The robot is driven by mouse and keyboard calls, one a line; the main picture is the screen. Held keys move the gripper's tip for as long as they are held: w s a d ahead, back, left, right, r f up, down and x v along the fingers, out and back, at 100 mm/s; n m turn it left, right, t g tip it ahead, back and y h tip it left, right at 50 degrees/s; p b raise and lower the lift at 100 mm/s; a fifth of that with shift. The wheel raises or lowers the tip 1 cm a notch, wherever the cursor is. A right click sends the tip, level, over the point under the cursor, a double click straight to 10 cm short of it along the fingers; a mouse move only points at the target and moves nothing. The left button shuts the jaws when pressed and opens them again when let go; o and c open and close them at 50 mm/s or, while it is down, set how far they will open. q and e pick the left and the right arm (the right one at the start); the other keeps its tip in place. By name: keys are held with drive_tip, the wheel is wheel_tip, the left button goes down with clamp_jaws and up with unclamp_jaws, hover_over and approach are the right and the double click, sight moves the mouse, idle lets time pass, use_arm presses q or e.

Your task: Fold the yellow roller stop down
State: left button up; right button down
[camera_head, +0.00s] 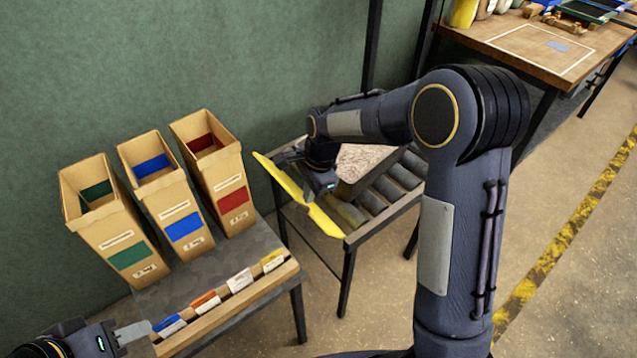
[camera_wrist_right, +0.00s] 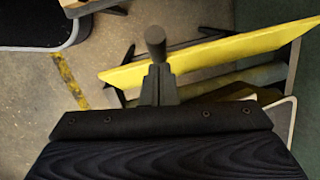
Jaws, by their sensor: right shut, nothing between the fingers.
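The yellow roller stop (camera_head: 325,220) is a long plate along the near left edge of the roller table, standing up above the rollers. It also shows in the right wrist view (camera_wrist_right: 215,54), running behind my fingers. My right gripper (camera_head: 310,196) is shut and empty at the middle of the stop and hides part of it. In the wrist view its fingers (camera_wrist_right: 158,85) lie in front of the plate; I cannot tell whether they touch it. My left gripper (camera_head: 132,332) is at the bottom left, far from the stop; its jaw opening is unclear.
The roller table (camera_head: 385,215) carries a speckled sack or slab (camera_head: 362,162), partly hidden by my arm. Three cardboard bins with green, blue (camera_head: 165,195) and red labels stand on a grey table with coloured tags. A wooden workbench (camera_head: 545,45) is at the back right. Floor right is clear.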

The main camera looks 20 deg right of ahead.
drive_tip(key=shift+a+f, duration=0.15)
drive_tip(key=shift+a, duration=0.05)
drive_tip(key=shift+s+a+f+h+p, duration=0.2)
drive_tip(key=shift+a+h+p, duration=0.1)
drive_tip(key=shift+a, duration=0.2)
use_arm(q)
drive_tip(key=shift+b, duration=0.35)
use_arm(e)
drive_tip(key=s+a+f+t+h, duration=0.1)
drive_tip(key=a+f+h, duration=0.1)
drive_tip(key=a+f, duration=0.2)
drive_tip(key=shift+s+a+h, duration=0.35)
drive_tip(key=shift+a+h, duration=0.05)
